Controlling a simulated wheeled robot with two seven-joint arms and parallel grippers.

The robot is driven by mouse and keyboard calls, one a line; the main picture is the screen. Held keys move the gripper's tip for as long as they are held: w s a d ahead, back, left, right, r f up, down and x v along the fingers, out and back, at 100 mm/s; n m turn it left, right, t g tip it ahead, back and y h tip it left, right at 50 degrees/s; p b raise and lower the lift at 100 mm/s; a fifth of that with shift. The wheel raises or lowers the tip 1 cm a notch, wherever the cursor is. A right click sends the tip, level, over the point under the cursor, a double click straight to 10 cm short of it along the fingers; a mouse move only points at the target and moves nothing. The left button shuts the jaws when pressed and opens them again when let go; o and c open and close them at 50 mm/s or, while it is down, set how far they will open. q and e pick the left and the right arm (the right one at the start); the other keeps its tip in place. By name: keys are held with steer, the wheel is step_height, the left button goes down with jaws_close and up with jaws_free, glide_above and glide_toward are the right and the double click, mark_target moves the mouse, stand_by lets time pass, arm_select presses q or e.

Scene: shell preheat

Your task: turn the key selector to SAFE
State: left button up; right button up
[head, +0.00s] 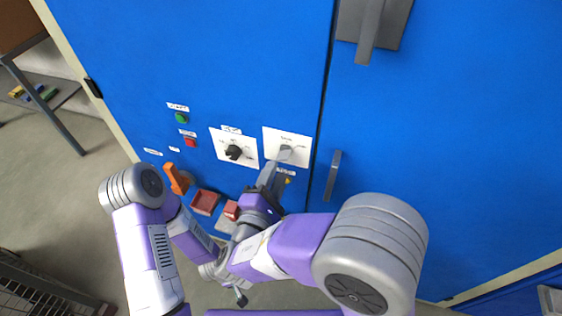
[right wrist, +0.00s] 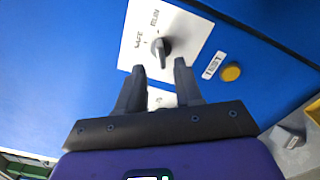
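The key selector (right wrist: 161,48) is a grey key on a white plate (right wrist: 190,35) marked SAFE and RUN. Its grip runs roughly up and down in the right wrist view; I cannot tell which mark it points at. In the head view the key (head: 285,152) is on the right-hand white plate (head: 301,141) of the blue cabinet. My right gripper (right wrist: 160,68) is open and empty, its fingertips just short of the key and on either side of it. It also shows in the head view (head: 271,174). My left gripper (head: 240,297) is low and mostly hidden, its fingers unclear.
A black rotary knob (head: 233,152) is on the plate to the left. Green (head: 181,117) and red (head: 190,142) buttons are further left. A yellow TEST button (right wrist: 231,72) lies close beside the key's plate. A vertical door handle (head: 333,176) stands to the right.

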mark_target(281, 161)
steer(key=x, duration=0.4)
steer(key=shift+w+d, duration=0.15)
steer(key=shift+w, duration=0.25)
jaws_close()
